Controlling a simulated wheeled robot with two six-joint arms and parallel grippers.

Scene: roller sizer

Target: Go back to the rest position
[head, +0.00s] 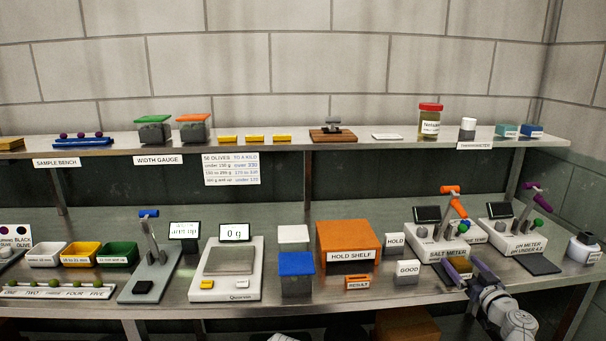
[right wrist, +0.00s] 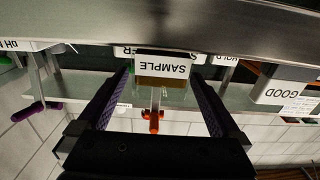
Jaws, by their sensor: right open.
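My right gripper (head: 467,269) is at the lower right in the head view, at the front of the salt meter (head: 439,243). Its dark purple-grey fingers stand apart. In the right wrist view, a box with a white SAMPLE label (right wrist: 163,68) shows in the gap between and beyond the fingers. I see space between each finger and the box, so it does not look gripped. The wrist picture is upside down, and the orange-topped lever (right wrist: 153,122) of the meter shows past the box. My left gripper is not in view.
The steel bench holds a scale (head: 227,268), an orange hold shelf (head: 347,240), a blue-topped box (head: 296,273), a GOOD block (head: 407,271) and a pH meter (head: 513,238). An upper shelf (head: 370,141) runs along the wall. The right gripper is close among the meters.

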